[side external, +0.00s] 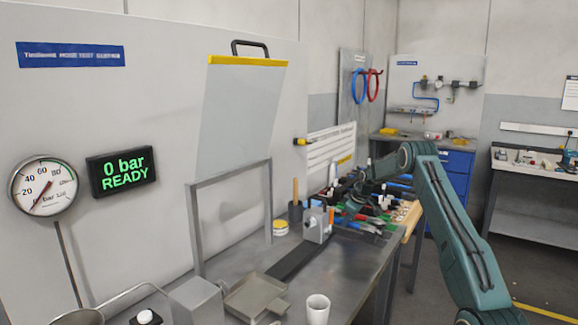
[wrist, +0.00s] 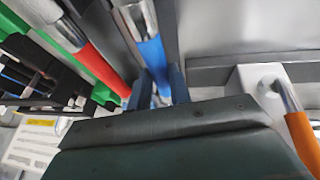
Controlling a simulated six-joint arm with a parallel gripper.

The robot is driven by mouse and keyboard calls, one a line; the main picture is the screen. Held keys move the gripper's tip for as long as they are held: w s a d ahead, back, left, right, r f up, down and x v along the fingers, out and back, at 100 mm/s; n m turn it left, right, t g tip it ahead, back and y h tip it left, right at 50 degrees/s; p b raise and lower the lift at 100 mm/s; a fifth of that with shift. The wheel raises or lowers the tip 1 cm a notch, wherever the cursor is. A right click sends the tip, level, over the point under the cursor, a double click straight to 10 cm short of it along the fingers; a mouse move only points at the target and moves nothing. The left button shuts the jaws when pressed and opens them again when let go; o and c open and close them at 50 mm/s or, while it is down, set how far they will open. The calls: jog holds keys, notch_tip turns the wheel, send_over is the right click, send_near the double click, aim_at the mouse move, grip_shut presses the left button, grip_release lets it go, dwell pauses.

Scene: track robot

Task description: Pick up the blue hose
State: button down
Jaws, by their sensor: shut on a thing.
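The blue hose (wrist: 152,55) has a silver metal end and runs between the two dark fingers of my gripper (wrist: 161,86) in the wrist view. The gripper is shut on it. The gripper's body covers the lower part of that view and hides the rest of the hose. In the side view my arm reaches left over the crowded hose area at the back of the bench. The gripper is small there among dark parts, and I cannot pick out the held hose.
Red (wrist: 103,72) and green (wrist: 58,28) hoses lie left of the blue one. A grey block with an orange handle (wrist: 302,140) is close on the right. A white cup (side external: 317,308) and metal tray (side external: 255,297) stand at the bench front. A raised guard (side external: 240,110) is behind.

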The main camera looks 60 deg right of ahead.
jog(key=shift+r, duration=0.2)
notch_tip(320, 180, up, 20)
jog(key=shift+f, duration=0.15)
dwell(0.6)
jog(key=shift+a, duration=0.15)
dwell(0.6)
